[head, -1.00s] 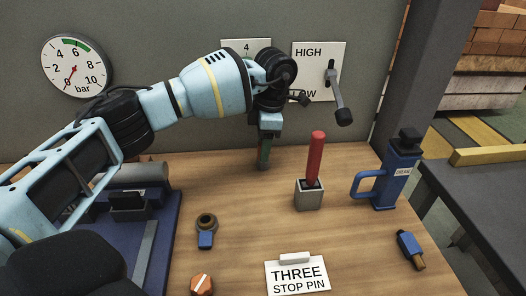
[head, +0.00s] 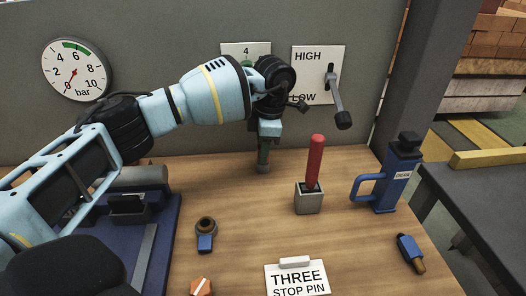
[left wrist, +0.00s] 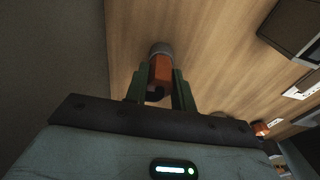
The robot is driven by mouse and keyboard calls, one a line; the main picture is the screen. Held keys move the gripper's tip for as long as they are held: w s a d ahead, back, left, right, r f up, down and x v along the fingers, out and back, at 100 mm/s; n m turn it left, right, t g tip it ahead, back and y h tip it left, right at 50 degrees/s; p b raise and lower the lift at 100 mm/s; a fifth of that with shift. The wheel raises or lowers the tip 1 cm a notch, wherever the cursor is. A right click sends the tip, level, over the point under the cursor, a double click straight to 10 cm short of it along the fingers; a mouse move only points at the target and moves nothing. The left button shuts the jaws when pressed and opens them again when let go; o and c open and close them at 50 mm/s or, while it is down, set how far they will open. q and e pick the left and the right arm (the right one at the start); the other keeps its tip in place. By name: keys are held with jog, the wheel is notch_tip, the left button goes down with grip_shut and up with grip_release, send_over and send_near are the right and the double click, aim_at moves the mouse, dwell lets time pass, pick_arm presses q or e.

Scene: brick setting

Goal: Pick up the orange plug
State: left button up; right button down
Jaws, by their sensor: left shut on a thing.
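The orange plug (left wrist: 160,70) shows in the left wrist view between the green fingers, with a grey round end (left wrist: 161,48) beyond the fingertips. My left gripper (left wrist: 158,88) is shut on it. In the head view my left gripper (head: 263,158) points down at the back of the wooden table, left of the red lever. There the fingers hide most of the plug, and only its greyish lower end shows beneath them. I cannot tell whether that end touches the table. My right gripper is not in view.
The red lever (head: 315,162) in its grey block, a blue grease can (head: 398,178), a blue-handled tool (head: 410,252), a blue-tabbed ring (head: 205,236), an orange striped knob (head: 201,287) and a stop-pin sign (head: 297,280) stand around. The wall (head: 190,40) is close behind.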

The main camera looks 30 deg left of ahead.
pick_arm(q)
jog(key=shift+r, duration=0.65)
notch_tip(320, 180, up, 2)
jog(key=shift+r, duration=0.2)
jog(key=s+a, duration=0.3)
jog(key=s, duration=0.5)
jog(key=s+a, duration=0.4)
jog(key=s, duration=0.4)
jog(key=shift+s+a+f+b, duration=0.2)
jog(key=shift+a+b, duration=0.1)
jog(key=shift+b, duration=0.15)
